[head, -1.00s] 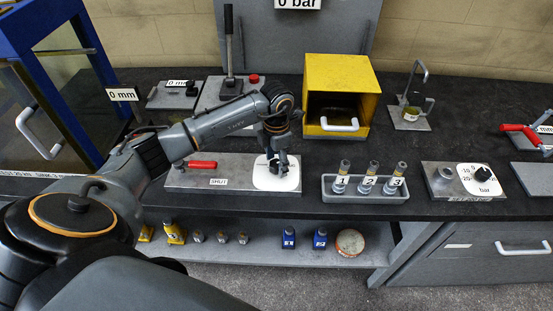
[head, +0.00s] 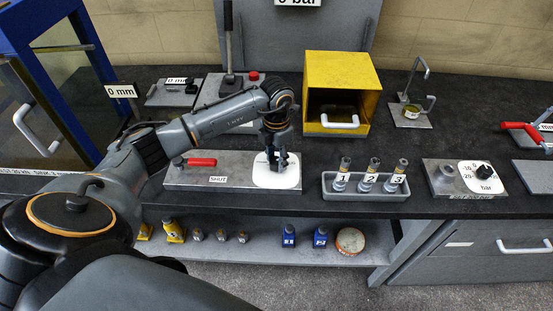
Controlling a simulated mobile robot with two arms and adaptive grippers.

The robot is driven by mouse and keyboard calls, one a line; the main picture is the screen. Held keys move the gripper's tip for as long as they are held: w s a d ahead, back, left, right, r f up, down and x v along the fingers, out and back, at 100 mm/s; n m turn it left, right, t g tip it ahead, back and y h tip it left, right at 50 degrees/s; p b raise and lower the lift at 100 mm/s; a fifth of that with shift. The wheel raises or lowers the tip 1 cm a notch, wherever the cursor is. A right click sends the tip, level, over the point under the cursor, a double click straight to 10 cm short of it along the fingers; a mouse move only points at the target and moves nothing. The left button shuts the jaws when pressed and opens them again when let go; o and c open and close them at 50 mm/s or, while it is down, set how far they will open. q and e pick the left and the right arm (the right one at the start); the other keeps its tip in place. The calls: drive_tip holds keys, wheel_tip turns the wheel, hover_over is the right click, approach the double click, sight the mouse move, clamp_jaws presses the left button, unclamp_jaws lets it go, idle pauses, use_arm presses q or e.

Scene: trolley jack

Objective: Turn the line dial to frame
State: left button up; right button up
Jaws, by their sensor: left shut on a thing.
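My left gripper (head: 278,164) points down over the white dial plate (head: 287,178) on a grey metal panel. It is shut on the line dial, which is mostly hidden behind the fingers. The dial's markings and pointer cannot be read. On the same panel, a red lever (head: 202,162) lies to the left, beside a label reading SHUT (head: 217,180). My right gripper does not show.
A yellow open-fronted box (head: 342,70) stands behind the dial. A grey tray (head: 365,196) with three numbered fittings is to the right, then a bar gauge panel (head: 441,182). A blue frame (head: 45,30) stands at the left. A lower shelf holds small bottles.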

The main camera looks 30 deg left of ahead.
use_arm(q)
drive_tip(key=n+b, duration=0.1)
drive_tip(key=n, duration=0.4)
drive_tip(key=shift+n+b, duration=0.3)
drive_tip(key=shift+b, duration=0.1)
drive_tip(key=n+b, duration=0.1)
drive_tip(key=n, duration=0.9)
drive_tip(key=shift+n, duration=0.4)
drive_tip(key=n, duration=0.5)
drive_tip(key=shift+a+n, duration=0.1)
drive_tip(key=shift+n, duration=0.3)
drive_tip(key=o, duration=1.2)
drive_tip(key=shift+c, duration=0.2)
